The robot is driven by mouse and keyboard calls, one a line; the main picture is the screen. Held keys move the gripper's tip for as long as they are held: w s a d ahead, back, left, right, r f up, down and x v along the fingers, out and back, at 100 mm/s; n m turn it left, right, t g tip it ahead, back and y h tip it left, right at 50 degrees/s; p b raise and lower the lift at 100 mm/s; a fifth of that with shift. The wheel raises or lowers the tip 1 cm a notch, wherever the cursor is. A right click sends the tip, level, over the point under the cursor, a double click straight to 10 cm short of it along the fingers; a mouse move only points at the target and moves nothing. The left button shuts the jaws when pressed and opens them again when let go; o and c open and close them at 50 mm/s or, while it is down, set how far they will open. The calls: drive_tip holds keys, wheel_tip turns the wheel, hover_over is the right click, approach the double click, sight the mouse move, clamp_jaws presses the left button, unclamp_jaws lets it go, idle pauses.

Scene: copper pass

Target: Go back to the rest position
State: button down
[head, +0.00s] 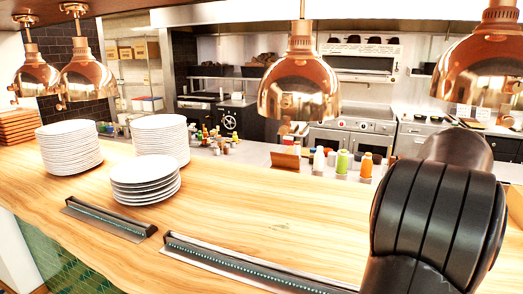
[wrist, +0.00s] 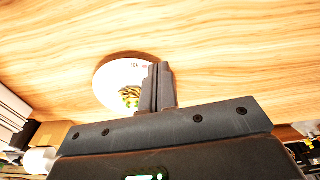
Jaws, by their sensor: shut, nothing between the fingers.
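My gripper (wrist: 157,85) shows in the wrist view with its two dark fingers together and nothing between them. It points toward the wooden counter, and the fingers overlap the view of a white plate (wrist: 108,75). The plate has green and yellowish food on it and is partly hidden behind the fingers. I cannot tell how far the fingertips are from it. In the head view my dark arm fills the lower right, and the gripper itself is not visible there.
The wooden counter (head: 240,205) carries stacks of white plates (head: 145,182) on the left and ticket rails (head: 240,262) along the front edge. Copper lamps (head: 300,88) hang above it. Bottles (head: 342,161) stand behind the counter. The counter's middle is clear.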

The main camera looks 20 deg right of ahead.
drive_tip(key=w+a+r+n+t, duration=0.15)
drive_tip(key=w+a, duration=0.25)
drive_tip(key=a, duration=1)
drive_tip(key=w+a+r+n+t, duration=0.15)
drive_tip(key=w+a, duration=0.25)
drive_tip(key=a, duration=1)
drive_tip(key=s+a+f+n+t, duration=0.1)
drive_tip(key=s+a+f+n, duration=0.1)
drive_tip(key=a, duration=0.8)
drive_tip(key=s+a+f+n, duration=0.2)
drive_tip(key=s+a+f, duration=0.3)
drive_tip(key=a, duration=0.5)
drive_tip(key=shift+s+a+f+t+y, duration=0.15)
drive_tip(key=shift+s+a+t+y, duration=0.2)
drive_tip(key=shift+s, duration=0.3)
